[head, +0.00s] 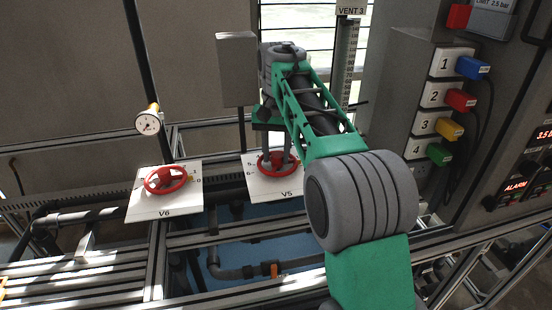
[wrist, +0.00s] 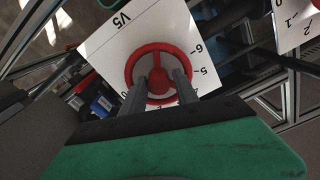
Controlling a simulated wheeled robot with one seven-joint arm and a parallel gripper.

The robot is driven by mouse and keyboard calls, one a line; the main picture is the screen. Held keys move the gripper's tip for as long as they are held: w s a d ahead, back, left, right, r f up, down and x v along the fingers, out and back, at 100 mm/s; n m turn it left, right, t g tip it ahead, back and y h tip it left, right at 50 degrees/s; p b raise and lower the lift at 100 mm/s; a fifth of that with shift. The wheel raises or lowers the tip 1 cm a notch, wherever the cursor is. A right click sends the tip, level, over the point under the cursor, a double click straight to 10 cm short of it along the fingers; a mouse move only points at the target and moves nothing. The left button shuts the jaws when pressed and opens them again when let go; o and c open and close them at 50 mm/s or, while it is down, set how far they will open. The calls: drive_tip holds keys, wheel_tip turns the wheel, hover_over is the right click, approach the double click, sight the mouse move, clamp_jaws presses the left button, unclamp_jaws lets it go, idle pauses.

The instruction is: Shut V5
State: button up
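The V5 valve is a red handwheel (head: 277,173) on a white plate (head: 262,188) marked V5. In the wrist view the red wheel (wrist: 158,48) lies straight ahead of my fingers, with scale marks on the plate (wrist: 103,48) around it. My gripper (head: 277,158) points down over the wheel. In the wrist view its two grey fingers (wrist: 163,76) stand apart, one on each side of the red hub, with a gap between them. I cannot tell whether they touch the wheel. The fingers and palm hide part of the rim and scale.
The V6 red handwheel (head: 165,180) on its plate stands left, with a round gauge (head: 148,123) behind it. A grey box (head: 237,70) stands behind my gripper. A panel with numbered, coloured plugs (head: 461,99) is at right. Pipes and metal rails run below the plates.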

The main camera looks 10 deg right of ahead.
sight(277, 155)
wheel_tip(277, 155, down, 2)
drive_tip(key=shift+s+d+f+g, duration=0.15)
drive_tip(key=shift+g, duration=0.15)
drive_tip(key=r+p, duration=0.3)
drive_tip(key=r, duration=0.1)
drive_tip(key=r+p, duration=0.3)
drive_tip(key=p, duration=0.1)
drive_tip(key=shift+w+r, duration=0.2)
drive_tip(key=shift+r, duration=0.15)
drive_tip(key=shift+r, duration=0.1)
